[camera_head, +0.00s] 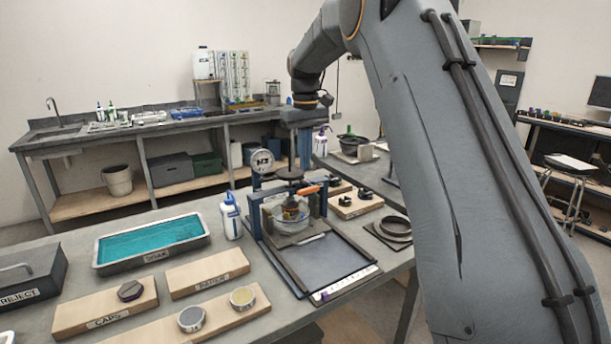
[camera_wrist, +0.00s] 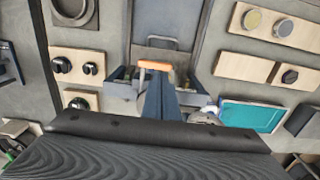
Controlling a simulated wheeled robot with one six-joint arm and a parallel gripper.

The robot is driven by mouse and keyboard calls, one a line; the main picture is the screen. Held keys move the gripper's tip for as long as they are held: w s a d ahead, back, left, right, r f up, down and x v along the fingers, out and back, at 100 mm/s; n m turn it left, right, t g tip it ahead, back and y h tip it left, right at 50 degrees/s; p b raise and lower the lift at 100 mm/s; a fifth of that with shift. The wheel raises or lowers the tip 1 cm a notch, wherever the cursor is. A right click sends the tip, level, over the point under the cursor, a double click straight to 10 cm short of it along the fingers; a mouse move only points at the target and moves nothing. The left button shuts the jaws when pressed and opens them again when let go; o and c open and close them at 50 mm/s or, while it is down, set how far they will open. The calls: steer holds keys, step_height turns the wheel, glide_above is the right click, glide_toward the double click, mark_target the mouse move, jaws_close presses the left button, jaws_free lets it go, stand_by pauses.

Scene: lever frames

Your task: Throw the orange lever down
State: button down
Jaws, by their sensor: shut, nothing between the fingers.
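The orange lever (camera_head: 309,190) sticks out to the right from the small blue-framed press (camera_head: 256,212) on the bench. In the wrist view the orange lever (camera_wrist: 155,65) lies across the picture just beyond my fingertips. My gripper (camera_head: 305,163) points down above the right side of the press. Its fingers show as a blue block in the wrist view (camera_wrist: 155,80), shut and empty. They look close to the lever; I cannot tell whether they touch it. A glass bowl (camera_head: 291,219) sits within the press.
A round gauge (camera_head: 262,161) stands at the press's upper left. A white bottle (camera_head: 231,217) and a teal-filled tray (camera_head: 120,266) are left of it. Wooden boards with knobs (camera_head: 357,202) lie to the right. A dark flat plate (camera_head: 320,262) lies in front.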

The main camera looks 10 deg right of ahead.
mark_target(305, 189)
step_height(305, 189, down, 6)
steer(key=shift+f+p, duration=0.15)
steer(key=shift+p, duration=0.95)
